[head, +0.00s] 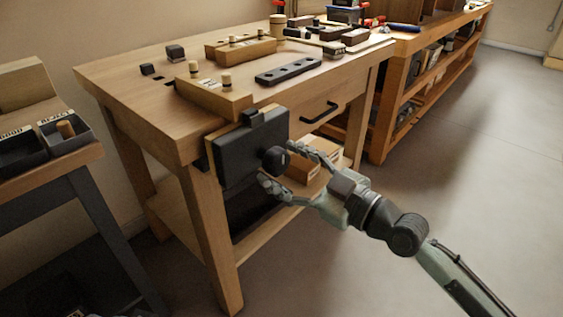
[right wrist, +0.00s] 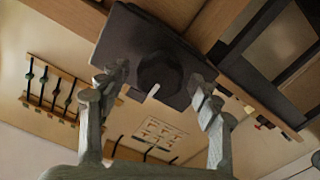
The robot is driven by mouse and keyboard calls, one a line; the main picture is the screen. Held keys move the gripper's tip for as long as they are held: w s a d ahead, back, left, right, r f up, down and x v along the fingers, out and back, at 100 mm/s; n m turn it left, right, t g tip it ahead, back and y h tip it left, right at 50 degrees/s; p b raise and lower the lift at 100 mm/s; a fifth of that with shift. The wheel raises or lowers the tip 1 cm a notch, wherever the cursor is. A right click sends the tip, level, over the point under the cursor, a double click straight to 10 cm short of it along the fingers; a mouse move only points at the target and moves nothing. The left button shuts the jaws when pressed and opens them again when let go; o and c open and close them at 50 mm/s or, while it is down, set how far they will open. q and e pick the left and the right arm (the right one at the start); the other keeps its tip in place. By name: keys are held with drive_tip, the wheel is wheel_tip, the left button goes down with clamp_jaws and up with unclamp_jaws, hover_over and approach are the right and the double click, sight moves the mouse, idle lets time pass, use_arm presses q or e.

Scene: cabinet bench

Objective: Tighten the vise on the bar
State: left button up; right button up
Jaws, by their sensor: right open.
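A black vise (head: 235,150) is mounted on the front end of the wooden workbench (head: 130,85). Its round dark knob (head: 274,160) sticks out from the front plate. In the right wrist view the knob (right wrist: 160,70) faces me and has a white mark on its lower edge. My right gripper (head: 282,165) is open, with one finger on each side of the knob; in the right wrist view both fingers look apart from it. A small dark piece (head: 253,116) shows at the vise's top edge; I cannot tell whether it is the bar. My left gripper is out of view.
A wooden block with pegs (head: 212,95) and a black bar with holes (head: 288,72) lie on the bench top. A drawer handle (head: 320,112) is right of the vise. Grey bins (head: 64,132) stand at the left. The floor at the right is clear.

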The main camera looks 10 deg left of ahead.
drive_tip(key=c, duration=1)
drive_tip(key=shift+r+m+p, duration=0.1)
drive_tip(key=shift+m+p, duration=0.6)
drive_tip(key=shift+m, duration=1.3)
